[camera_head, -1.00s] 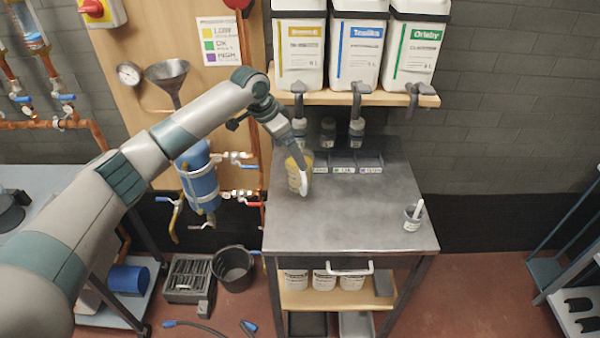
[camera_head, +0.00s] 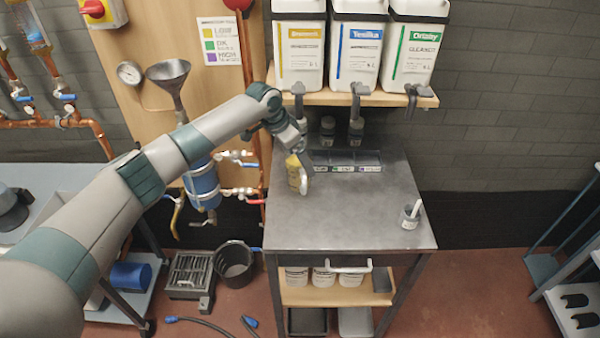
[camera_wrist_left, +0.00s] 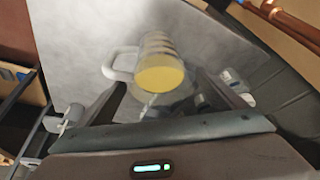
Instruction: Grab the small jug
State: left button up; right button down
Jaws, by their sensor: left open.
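The small jug (camera_head: 294,174) stands on the grey bench top, with yellow contents and a pale handle towards the front. In the left wrist view the jug (camera_wrist_left: 160,68) shows its yellow round top, with the white handle to the left. My left gripper (camera_head: 301,158) reaches down to the jug from above and partly covers it. In the wrist view the fingers of my left gripper (camera_wrist_left: 165,88) are spread, one to each side of the jug's near end. I cannot tell whether either finger touches it. My right gripper is out of view.
The bench (camera_head: 350,225) is mostly clear in front. A small pot (camera_head: 409,219) with a white stick stands at its right. A divided tray (camera_head: 345,161) and dark bottles (camera_head: 356,132) are behind the jug. A shelf (camera_head: 390,99) with large canisters overhangs the back.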

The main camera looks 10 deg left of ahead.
pick_arm(q)
jog(key=shift+d+f, duration=0.1)
jog(key=shift+f, duration=0.15)
jog(key=shift+r, duration=0.1)
jog(key=c, duration=2.1)
jog(key=shift+w+b, duration=0.1)
jog(key=shift+b, duration=0.3)
jog(key=shift+s+a+r+b, duration=0.15)
jog(key=shift+s+a+b, duration=1.25)
jog(key=shift+s+a, duration=1.8)
jog(key=shift+s+a+r+b, duration=0.15)
jog(key=shift+s+a+b, duration=1.2)
jog(key=shift+s+a, duration=1.8)
